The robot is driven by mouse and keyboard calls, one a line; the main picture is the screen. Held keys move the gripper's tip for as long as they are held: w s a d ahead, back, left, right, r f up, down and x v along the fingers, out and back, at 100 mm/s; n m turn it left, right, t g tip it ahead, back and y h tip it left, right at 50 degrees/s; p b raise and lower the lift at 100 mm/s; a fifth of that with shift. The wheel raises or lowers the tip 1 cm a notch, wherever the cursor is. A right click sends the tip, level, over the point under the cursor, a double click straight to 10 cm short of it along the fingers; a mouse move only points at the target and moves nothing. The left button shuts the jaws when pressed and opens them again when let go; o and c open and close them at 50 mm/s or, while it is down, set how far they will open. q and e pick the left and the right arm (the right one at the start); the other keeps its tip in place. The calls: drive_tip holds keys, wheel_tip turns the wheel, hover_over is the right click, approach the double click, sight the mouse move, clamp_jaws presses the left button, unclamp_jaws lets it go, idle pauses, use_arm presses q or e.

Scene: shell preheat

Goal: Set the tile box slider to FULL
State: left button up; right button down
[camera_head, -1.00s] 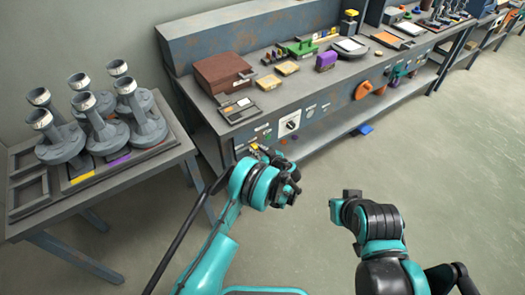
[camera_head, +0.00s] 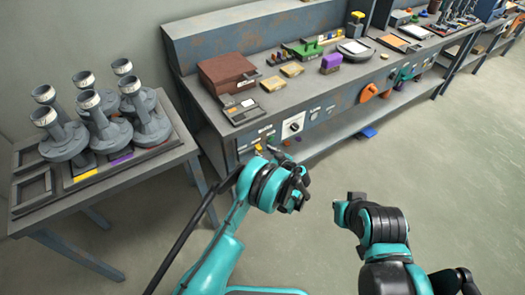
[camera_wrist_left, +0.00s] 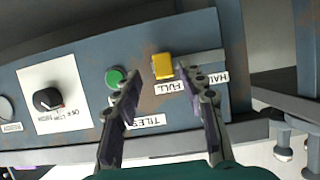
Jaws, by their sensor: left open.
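The tile box slider has a yellow knob (camera_wrist_left: 163,66) on the blue-grey front panel, seen in the left wrist view. The knob sits at the left end of its slot, just above the FULL label (camera_wrist_left: 172,87). The HALF label (camera_wrist_left: 213,78) is to the right, below the bare part of the slot. My left gripper (camera_wrist_left: 157,76) is open, with one finger on each side of the knob. The right finger's tip is close to the knob's right side; contact is unclear. In the head view my left gripper (camera_head: 272,160) is at the bench front. My right gripper (camera_head: 345,210) hangs over the floor, its jaws unclear.
A green button (camera_wrist_left: 116,76) and a black dial (camera_wrist_left: 47,99) are beside the slider. The TILES label (camera_wrist_left: 147,121) is on the panel. A brown box (camera_head: 228,74) stands on the bench. A side table (camera_head: 110,172) holds several grey funnel-shaped pieces. The floor at right is clear.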

use_arm(q)
drive_tip(key=v, duration=0.9)
drive_tip(key=shift+s+d, duration=0.1)
drive_tip(key=s+a+r+m+g+h, duration=0.2)
drive_tip(key=s+a+r, duration=0.2)
drive_tip(key=a+r, duration=0.4)
drive_tip(key=s+a+r+m+g+h, duration=0.15)
drive_tip(key=s+a+r, duration=0.35)
drive_tip(key=r, duration=0.6)
drive_tip(key=s+a+r+m+h, duration=0.1)
drive_tip(key=s+a+m+h, duration=0.1)
drive_tip(key=s, duration=0.9)
drive_tip(key=s+a+r+m+h, duration=0.1)
drive_tip(key=s+a, duration=0.3)
drive_tip(key=s, duration=0.6)
drive_tip(key=shift+s+a+r+m+h, duration=0.3)
drive_tip(key=shift+s+r+m+h, duration=0.1)
drive_tip(key=shift+r+h, duration=0.3)
